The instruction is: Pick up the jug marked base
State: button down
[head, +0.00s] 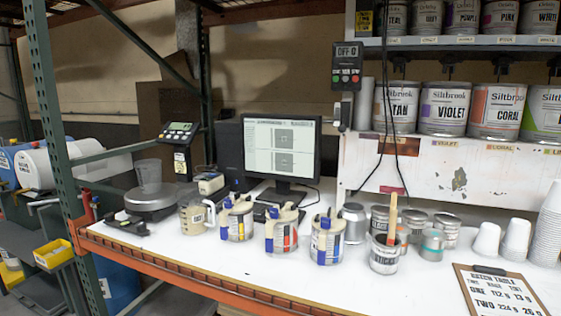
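A beige, see-through jug (192,218) with a small white label stands upright on the white bench, left of centre near the front edge. The label's print is too small to read, so I cannot tell whether it says base. Three pale labelled containers with blue and yellow parts on top, a left one (238,222), a middle one (282,234) and a right one (327,242), stand in a row to its right. My gripper is not in view.
A round scale (150,199) with a clear cup (154,175) sits left of the jug. A monitor (282,149) stands behind. A can with a wooden stick (384,258), smaller tins, white cups (548,228) and a clipboard (498,291) are right. The front strip has free room.

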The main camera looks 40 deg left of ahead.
aim_at(192, 203)
jog(key=j+u, duration=0.1)
jog(key=u, duration=1.65)
